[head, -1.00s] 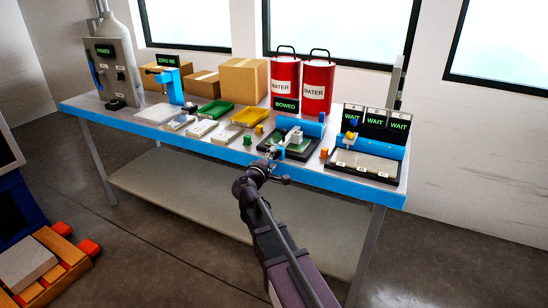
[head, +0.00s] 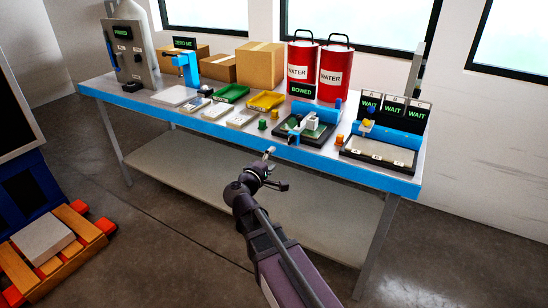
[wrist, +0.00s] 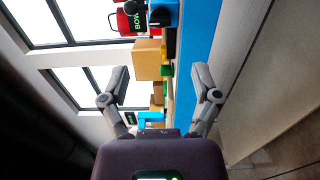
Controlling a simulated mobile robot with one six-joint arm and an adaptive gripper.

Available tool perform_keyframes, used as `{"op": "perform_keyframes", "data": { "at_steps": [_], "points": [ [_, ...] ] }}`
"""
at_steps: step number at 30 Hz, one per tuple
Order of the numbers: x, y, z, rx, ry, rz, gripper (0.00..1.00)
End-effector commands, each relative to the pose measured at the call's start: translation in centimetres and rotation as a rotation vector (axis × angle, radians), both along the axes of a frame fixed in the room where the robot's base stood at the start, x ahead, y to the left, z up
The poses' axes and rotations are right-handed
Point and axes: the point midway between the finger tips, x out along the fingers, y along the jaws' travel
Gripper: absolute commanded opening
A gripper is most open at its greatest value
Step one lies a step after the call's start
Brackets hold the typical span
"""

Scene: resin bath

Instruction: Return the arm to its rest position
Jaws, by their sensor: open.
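My arm (head: 285,262) reaches up from the bottom of the head view. My gripper (head: 272,168) is in front of the workbench's blue front edge, apart from the bench and everything on it. In the wrist view my gripper (wrist: 160,82) has its two grey fingers spread wide with nothing between them. The wrist view is turned on its side, with the blue bench edge (wrist: 196,50) running up past the right finger.
The workbench (head: 150,99) carries a green tray (head: 232,93), a yellow tray (head: 266,101), two red WATER cans (head: 302,72), a fixture signed BOWED (head: 302,90) and a station with WAIT signs (head: 394,104). A pallet (head: 85,232) lies on the floor at left. Floor before the bench is clear.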

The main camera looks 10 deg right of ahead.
Motion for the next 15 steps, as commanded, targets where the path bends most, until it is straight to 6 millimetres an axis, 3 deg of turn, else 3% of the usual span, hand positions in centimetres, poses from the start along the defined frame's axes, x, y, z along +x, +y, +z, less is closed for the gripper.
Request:
{"op": "perform_keyframes", "data": {
  "at_steps": [10,15],
  "points": [
    [0.0,-0.2,-0.1,0.005,0.002,-0.004,0.80],
    [-0.5,-1.6,-1.0,0.062,0.023,-0.042,0.80]
  ]
}}
